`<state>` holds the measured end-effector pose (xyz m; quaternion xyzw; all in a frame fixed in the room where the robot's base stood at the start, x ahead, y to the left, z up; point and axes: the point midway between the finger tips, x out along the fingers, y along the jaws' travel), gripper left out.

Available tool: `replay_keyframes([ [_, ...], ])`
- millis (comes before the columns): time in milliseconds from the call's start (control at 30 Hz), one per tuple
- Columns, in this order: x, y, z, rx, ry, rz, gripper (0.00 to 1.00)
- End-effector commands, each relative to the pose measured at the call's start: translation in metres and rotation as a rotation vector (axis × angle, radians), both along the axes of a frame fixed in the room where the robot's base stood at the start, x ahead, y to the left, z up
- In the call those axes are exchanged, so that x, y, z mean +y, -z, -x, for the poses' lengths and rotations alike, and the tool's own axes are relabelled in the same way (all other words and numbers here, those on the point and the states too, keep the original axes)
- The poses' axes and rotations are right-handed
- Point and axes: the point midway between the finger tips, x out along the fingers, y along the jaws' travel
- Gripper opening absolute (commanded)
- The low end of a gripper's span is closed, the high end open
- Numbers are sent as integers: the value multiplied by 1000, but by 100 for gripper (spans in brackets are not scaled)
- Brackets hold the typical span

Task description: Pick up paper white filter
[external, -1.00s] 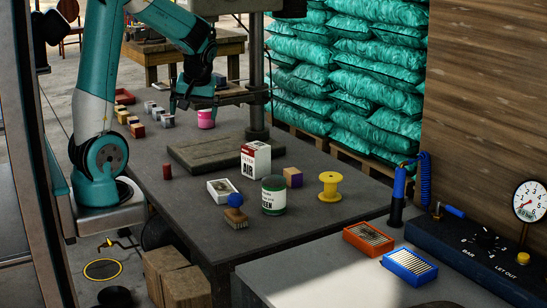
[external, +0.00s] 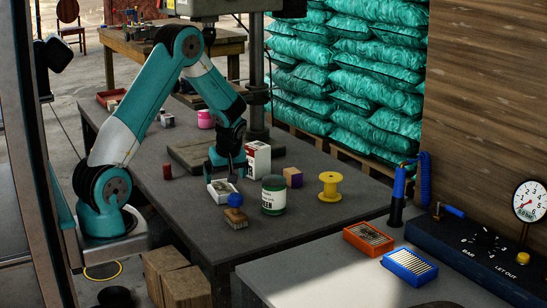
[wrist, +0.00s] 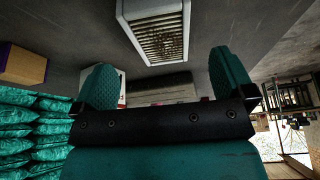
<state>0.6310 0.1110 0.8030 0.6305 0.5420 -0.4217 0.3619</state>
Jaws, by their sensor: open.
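The white filter (external: 221,188) lies flat on the dark table, a white frame around a greyish pleated middle. It also shows at the top of the wrist view (wrist: 121,30), where its pleats are clear. My gripper (external: 225,174) is open and empty, pointing down just above and behind the filter. In the wrist view both teal fingers of my gripper (wrist: 164,76) are spread apart, with the filter beyond their tips. I cannot tell the exact height gap.
A white and red AIR box (external: 258,158) stands close behind my gripper on the right. A blue ball (external: 235,199), a brush (external: 235,217) and a green can (external: 273,196) are near the filter. A purple and tan block (external: 293,177) and yellow spool (external: 330,186) stand further right.

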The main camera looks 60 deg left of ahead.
Motion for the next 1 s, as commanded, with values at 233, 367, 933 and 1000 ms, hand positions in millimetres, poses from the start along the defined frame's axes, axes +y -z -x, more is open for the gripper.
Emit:
replay_keyframes([
  [233, 12, 21, -1, 2, -1, 2, 100],
  [367, 21, 39, -2, 2, -1, 2, 100],
  [933, 26, 50, -3, -1, 0, 0, 54],
  [1000, 26, 50, -3, -1, 0, 0, 45],
])
